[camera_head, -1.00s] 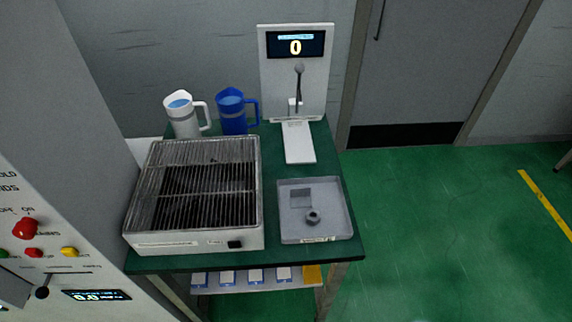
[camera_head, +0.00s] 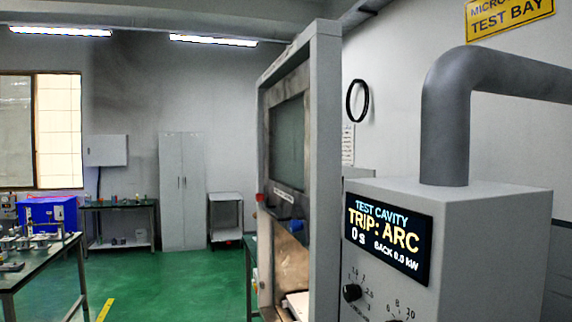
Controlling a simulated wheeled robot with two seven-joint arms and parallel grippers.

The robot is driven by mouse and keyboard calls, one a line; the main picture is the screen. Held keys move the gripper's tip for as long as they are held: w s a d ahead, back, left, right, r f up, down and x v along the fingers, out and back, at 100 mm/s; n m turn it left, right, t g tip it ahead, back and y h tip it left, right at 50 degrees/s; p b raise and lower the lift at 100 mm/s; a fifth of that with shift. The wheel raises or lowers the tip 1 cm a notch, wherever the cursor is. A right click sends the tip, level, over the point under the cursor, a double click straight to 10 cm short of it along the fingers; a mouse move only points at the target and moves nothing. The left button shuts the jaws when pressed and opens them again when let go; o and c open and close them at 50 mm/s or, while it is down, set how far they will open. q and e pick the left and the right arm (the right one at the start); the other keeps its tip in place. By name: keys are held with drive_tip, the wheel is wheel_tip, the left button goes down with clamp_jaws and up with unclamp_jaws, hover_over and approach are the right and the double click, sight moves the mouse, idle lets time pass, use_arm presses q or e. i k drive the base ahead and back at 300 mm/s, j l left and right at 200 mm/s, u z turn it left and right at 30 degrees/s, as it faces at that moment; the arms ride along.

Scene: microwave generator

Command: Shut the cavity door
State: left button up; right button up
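The test cavity unit (camera_head: 450,240) stands at the right, a grey box with a thick grey pipe on top. Its display (camera_head: 388,235) reads "TEST CAVITY", "TRIP: ARC", "0 s" and "BACK 0.0 kW". Left of it stands a tall grey framed panel (camera_head: 325,170), seen nearly edge-on, with a dark window (camera_head: 287,145). It looks like the cavity door standing open, but I cannot tell for sure where it hinges. Brownish surfaces and a pale flat thing show low at the frame. Neither gripper is in view.
Knobs (camera_head: 352,292) sit below the display. A bench with parts (camera_head: 38,243) and a blue box (camera_head: 50,210) stands at the left. A grey locker (camera_head: 182,190) and a trolley (camera_head: 225,215) stand at the back. The green floor (camera_head: 170,285) between is clear.

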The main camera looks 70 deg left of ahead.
sight(286, 202)
drive_tip(key=u, duration=2.3)
